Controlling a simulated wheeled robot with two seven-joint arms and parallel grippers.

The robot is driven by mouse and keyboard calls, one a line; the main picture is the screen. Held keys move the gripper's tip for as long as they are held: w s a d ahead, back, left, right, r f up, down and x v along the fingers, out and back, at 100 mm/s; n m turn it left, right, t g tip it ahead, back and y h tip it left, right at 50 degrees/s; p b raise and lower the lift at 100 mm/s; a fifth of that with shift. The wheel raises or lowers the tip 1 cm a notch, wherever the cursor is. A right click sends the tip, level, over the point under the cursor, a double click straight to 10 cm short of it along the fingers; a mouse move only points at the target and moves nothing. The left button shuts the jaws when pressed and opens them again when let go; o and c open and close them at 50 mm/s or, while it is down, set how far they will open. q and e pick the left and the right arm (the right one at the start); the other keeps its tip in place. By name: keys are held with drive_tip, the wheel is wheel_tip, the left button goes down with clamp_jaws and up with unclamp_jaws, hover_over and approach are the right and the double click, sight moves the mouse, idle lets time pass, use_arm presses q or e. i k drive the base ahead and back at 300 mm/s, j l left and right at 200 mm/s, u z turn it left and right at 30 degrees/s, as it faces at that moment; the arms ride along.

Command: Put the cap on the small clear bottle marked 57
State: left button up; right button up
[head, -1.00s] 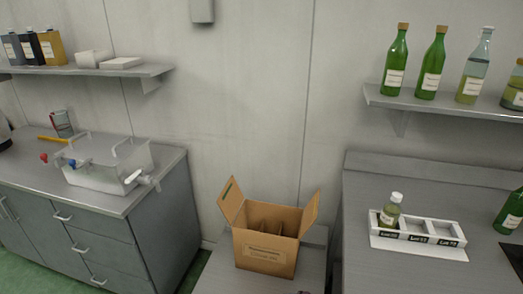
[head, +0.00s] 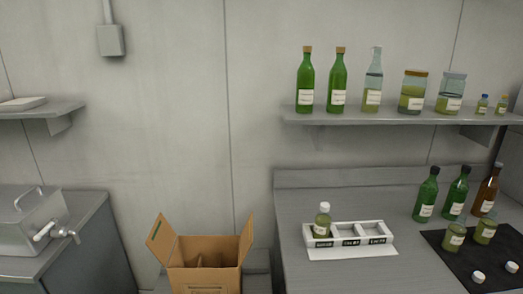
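Two small clear bottles of yellow-green liquid, the left one (head: 454,236) and the right one (head: 486,230), stand upright on a dark mat (head: 450,262) at the right. Their labels are too small to read, so I cannot tell which is marked 57. Two small pale caps, a left one (head: 478,277) and a right one (head: 511,267), lie on the mat in front of them. A similar bottle (head: 323,222) with a pale top stands in the left compartment of a white rack (head: 350,251). Neither gripper is in view.
Three taller dark bottles, one of them brown (head: 486,192), stand behind the small ones. A wall shelf (head: 390,117) above holds several bottles and jars. An open cardboard box (head: 205,252) stands left of the grey counter (head: 288,215). The rack's other two compartments look empty.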

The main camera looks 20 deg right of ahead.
sight(455, 233)
drive_tip(key=z, duration=1.9)
